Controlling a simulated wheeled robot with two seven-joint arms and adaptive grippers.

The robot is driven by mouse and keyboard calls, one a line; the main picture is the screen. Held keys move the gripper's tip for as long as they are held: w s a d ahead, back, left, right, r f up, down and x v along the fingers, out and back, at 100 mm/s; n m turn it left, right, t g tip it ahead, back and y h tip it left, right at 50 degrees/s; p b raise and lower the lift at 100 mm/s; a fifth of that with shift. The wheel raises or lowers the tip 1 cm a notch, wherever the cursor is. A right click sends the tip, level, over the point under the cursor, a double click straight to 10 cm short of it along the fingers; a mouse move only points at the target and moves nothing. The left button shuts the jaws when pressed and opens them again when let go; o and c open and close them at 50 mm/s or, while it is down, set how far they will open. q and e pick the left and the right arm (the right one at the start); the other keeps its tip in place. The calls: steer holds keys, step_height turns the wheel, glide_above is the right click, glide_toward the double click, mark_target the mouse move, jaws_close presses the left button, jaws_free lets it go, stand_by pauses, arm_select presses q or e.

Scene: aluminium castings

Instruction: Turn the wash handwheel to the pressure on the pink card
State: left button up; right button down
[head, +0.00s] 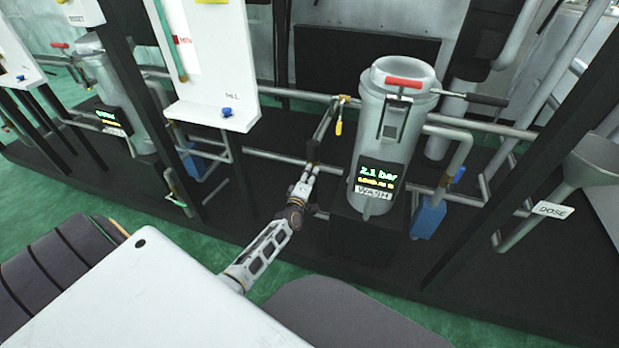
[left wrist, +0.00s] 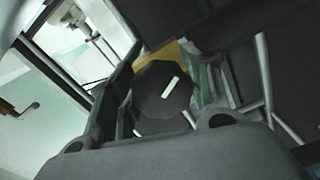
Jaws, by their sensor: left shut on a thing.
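My left gripper (head: 311,168) reaches up from below, just left of the grey wash vessel (head: 387,118). It is shut on the dark handwheel (left wrist: 160,98), a many-sided disc with a white mark, which fills the middle of the left wrist view. In the head view the fingers and wrist partly hide the wheel. The black display (head: 376,178) on the vessel reads 2.1 bar in green, with a smaller yellow line that I cannot read. A WASH label (head: 373,190) is below it. I see no pink card in either view. My right gripper is out of view.
A yellow-handled valve (head: 339,126) and pipes are close above the left gripper. A blue block (head: 428,217) is beside the vessel.

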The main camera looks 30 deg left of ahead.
arm_select(q)
steer(key=shift+n, duration=0.6)
steer(key=o, duration=1)
steer(key=shift+o, duration=0.2)
steer(key=v, duration=1.2)
stand_by(0.8)
